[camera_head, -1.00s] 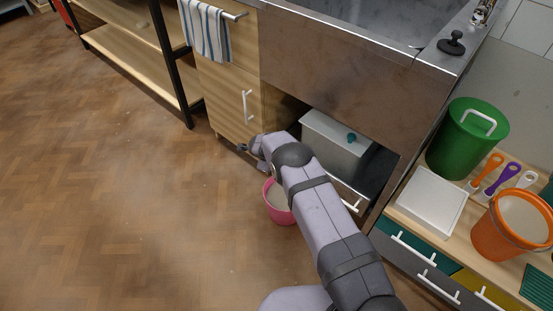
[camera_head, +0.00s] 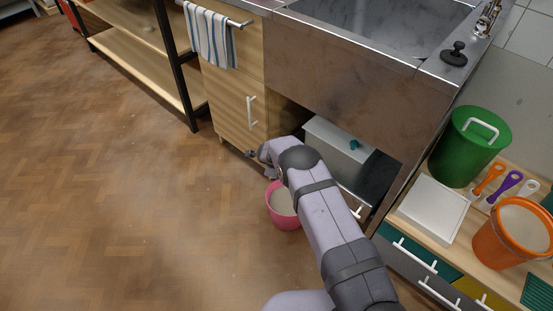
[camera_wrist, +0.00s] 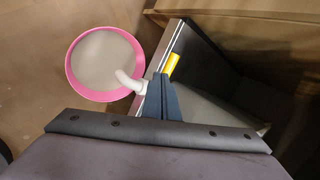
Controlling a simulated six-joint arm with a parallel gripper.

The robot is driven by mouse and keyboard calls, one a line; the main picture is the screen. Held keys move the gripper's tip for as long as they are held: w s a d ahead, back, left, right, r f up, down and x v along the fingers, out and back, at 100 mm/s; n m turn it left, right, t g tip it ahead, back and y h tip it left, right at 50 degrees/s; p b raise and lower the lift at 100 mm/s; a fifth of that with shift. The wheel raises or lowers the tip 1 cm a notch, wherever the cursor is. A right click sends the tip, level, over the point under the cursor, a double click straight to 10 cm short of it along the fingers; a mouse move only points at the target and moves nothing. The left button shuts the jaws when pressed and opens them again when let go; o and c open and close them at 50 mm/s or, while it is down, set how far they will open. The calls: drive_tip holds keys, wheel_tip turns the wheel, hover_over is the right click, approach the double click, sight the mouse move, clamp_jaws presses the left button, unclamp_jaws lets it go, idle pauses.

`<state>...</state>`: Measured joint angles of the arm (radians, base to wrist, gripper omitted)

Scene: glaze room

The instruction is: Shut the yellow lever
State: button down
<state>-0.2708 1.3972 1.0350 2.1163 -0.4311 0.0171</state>
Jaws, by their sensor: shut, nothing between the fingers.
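The yellow lever (camera_wrist: 173,65) shows in the wrist view as a short yellow piece just inside the edge of the dark pulled-out drawer (camera_wrist: 180,38). My gripper (camera_wrist: 159,78) is shut and empty, its dark blue fingers together, with the tips just beside and below the lever in the picture. I cannot tell whether they touch it. The lower part of the lever may be hidden by the fingers. In the head view the lever is not visible, and my arm covers much of the drawer area.
A pink bucket (camera_head: 284,221) stands on the floor close to the drawer, next to the white drawer handle (camera_wrist: 128,81). A pale bin with a teal knob (camera_head: 354,144) sits under the sink. A wooden cabinet (camera_head: 233,105) stands to the left. The floor at left is clear.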

drive_tip(key=w+a+p+v, duration=0.1)
drive_tip(key=p+v, duration=0.4)
drive_tip(key=v, duration=0.8)
drive_tip(key=shift+a+r, duration=0.3)
drive_tip(key=shift+a, duration=0.4)
drive_tip(key=shift+w, duration=0.1)
